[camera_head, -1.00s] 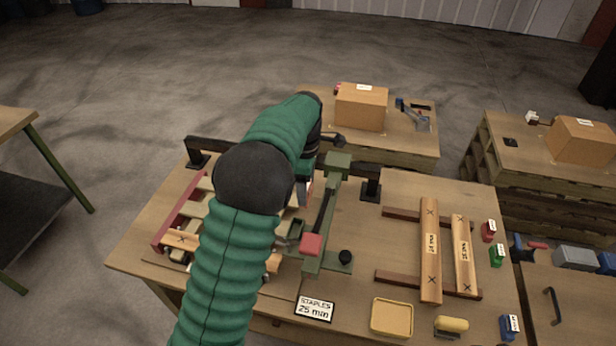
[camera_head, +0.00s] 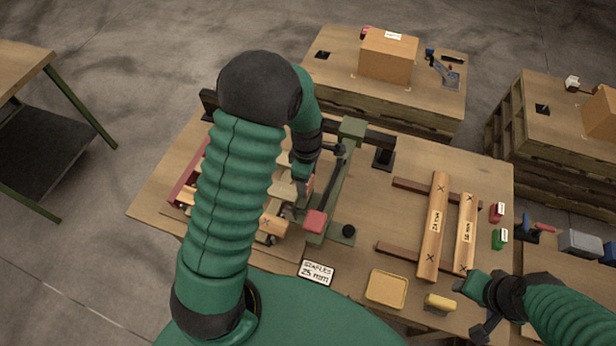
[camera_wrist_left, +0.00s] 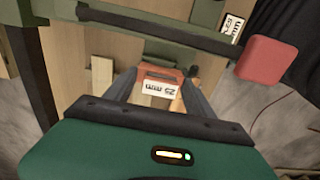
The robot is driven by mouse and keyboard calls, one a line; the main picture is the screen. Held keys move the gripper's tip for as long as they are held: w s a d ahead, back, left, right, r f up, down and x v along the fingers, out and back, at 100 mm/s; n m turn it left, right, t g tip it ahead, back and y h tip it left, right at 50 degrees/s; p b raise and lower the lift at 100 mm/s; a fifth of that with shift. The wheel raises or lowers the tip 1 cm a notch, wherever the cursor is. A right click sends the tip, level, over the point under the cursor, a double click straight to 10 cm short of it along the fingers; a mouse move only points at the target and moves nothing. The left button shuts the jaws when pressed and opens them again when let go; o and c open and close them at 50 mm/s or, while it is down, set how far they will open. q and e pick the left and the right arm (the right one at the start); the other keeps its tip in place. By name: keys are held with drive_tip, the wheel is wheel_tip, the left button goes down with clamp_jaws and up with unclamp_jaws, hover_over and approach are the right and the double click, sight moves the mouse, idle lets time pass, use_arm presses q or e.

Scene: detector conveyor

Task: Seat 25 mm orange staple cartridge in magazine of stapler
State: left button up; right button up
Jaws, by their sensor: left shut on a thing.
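The orange staple cartridge (camera_wrist_left: 155,73), with a white 25 mm label, is between the fingers of my left gripper (camera_wrist_left: 160,92), which is shut on it. The stapler is a green frame with a dark long bar (camera_wrist_left: 165,28) and a red knob (camera_wrist_left: 268,62). In the head view its red knob (camera_head: 315,222) is just right of my left gripper (camera_head: 298,195). The cartridge appears apart from the bar, and the magazine opening cannot be made out. My right gripper (camera_head: 474,308) is at the lower right, near a yellow piece (camera_head: 440,303); its fingers are unclear.
A STAPLES 25 mm card (camera_head: 317,272) and a yellow tray (camera_head: 386,289) lie at the table's front. Two labelled wooden bars (camera_head: 434,228) rest on dark rails. Red (camera_head: 496,212) and green (camera_head: 499,238) pieces stand at the right edge. Slatted wood lies left of the stapler.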

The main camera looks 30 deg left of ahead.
use_arm(q)
drive_tip(key=a+f, duration=0.1)
drive_tip(key=f+b, duration=0.1)
drive_tip(key=f, duration=0.1)
drive_tip(key=a+f+b, duration=0.1)
drive_tip(key=shift+s+a+f, duration=0.1)
drive_tip(key=shift+a+f, duration=0.25)
drive_tip(key=shift+f, duration=0.05)
drive_tip(key=shift+s+d+f+b, duration=0.1)
drive_tip(key=shift+f+b, duration=0.15)
drive_tip(key=shift+b, duration=0.2)
drive_tip(key=shift+d+f, duration=0.1)
drive_tip(key=shift+d, duration=0.15)
drive_tip(key=shift+w+d, duration=0.2)
drive_tip(key=shift+d, duration=0.55)
drive_tip(key=shift+s+a, duration=0.1)
drive_tip(key=shift+a, duration=0.85)
drive_tip(key=shift+d, duration=0.6)
drive_tip(key=shift+a+p, duration=0.1)
drive_tip(key=shift+p, duration=0.2)
drive_tip(key=shift+a, duration=0.5)
drive_tip(key=shift+d, duration=0.8)
use_arm(e)
drive_tip(key=shift+a+f, duration=0.75)
drive_tip(key=shift+f, duration=0.3)
